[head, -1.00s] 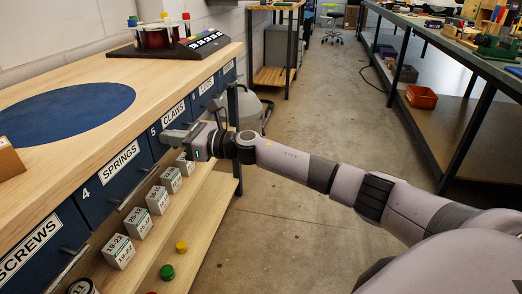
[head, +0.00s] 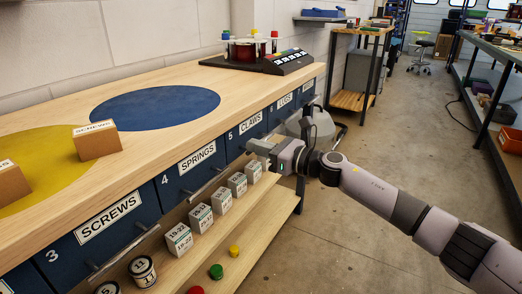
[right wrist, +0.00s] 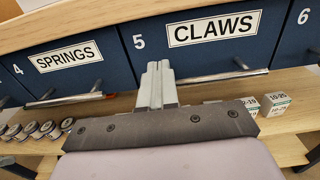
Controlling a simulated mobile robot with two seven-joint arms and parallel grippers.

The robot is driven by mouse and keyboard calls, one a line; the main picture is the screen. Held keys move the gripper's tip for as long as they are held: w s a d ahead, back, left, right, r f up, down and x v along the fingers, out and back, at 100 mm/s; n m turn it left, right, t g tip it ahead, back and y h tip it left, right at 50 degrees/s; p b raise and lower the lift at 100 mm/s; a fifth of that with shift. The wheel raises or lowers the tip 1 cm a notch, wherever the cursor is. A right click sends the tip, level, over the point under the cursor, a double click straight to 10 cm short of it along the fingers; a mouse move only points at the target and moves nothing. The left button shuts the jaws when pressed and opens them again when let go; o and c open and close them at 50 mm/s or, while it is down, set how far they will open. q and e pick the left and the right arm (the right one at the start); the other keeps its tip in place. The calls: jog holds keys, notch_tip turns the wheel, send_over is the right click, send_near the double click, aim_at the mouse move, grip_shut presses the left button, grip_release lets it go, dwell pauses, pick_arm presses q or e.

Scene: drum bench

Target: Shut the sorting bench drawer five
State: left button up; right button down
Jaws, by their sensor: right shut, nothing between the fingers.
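Drawer five (head: 232,150) of the sorting bench, labelled CLAWS, has a dark blue front. In the head view its front looks about level with its neighbours; I cannot tell if a small gap is left. In the right wrist view drawer five (right wrist: 205,60) shows close up with its metal bar handle (right wrist: 222,77). My right gripper (head: 254,147) is shut and empty. In the right wrist view the right gripper (right wrist: 158,66) points at the lower left part of that front, left of the label; contact is unclear. My left gripper is out of view.
Drawer four, SPRINGS (head: 185,177), and drawer three, SCREWS (head: 75,250), are on the left. Below, a wooden shelf (head: 262,222) carries several small boxes (head: 200,217) and tins (head: 142,270). Open floor (head: 345,235) lies to the right.

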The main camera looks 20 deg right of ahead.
pick_arm(q)
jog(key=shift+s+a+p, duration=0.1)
jog(key=shift+p, duration=0.3)
pick_arm(e)
jog(key=v, duration=1)
jog(key=shift+s, duration=0.15)
jog(key=shift+d+f, duration=0.15)
